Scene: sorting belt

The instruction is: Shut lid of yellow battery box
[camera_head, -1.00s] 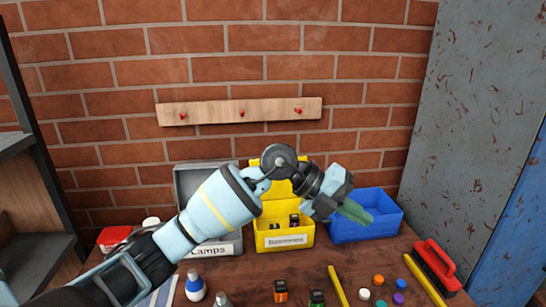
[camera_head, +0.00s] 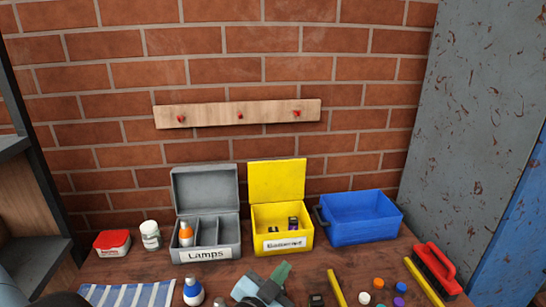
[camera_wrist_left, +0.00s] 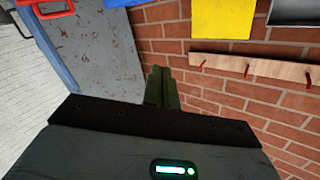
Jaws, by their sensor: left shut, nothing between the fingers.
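The yellow battery box (camera_head: 258,241) stands at the back of the table with a label on its front. Its yellow lid (camera_head: 277,179) is open, standing upright at the back against the wall side. Batteries (camera_head: 292,223) show inside. The yellow lid also shows in the left wrist view (camera_wrist_left: 221,17), which looks upside down. My left gripper (camera_head: 279,275) is low at the front of the table, below and in front of the box, apart from it. Its green fingers (camera_wrist_left: 160,86) are together and empty. My right gripper is in neither view.
A grey Lamps box (camera_head: 180,253) with open lid stands close left of the yellow box. A blue bin (camera_head: 360,230) stands close right.

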